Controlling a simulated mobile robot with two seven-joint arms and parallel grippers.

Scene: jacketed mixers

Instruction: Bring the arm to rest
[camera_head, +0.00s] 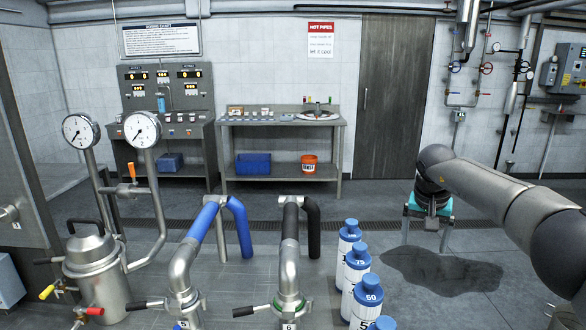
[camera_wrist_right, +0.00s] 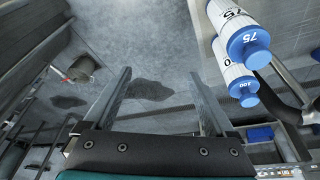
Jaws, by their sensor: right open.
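My right arm (camera_head: 505,195) comes in from the right in the head view and reaches toward the middle of the room. Its gripper (camera_head: 426,235) has a teal body and points downward, in the air to the right of the white bottles. In the right wrist view the gripper (camera_wrist_right: 158,80) shows two grey fingers spread wide apart, with nothing between them but the floor behind. My left gripper is in neither view.
Several white bottles with blue caps (camera_head: 356,265) stand left of my right gripper; two show in the wrist view (camera_wrist_right: 240,45). Pipes with blue (camera_head: 205,220) and black (camera_head: 313,225) sleeves stand further left, then a steel vessel (camera_head: 95,262). A dark puddle (camera_head: 440,270) lies on the floor.

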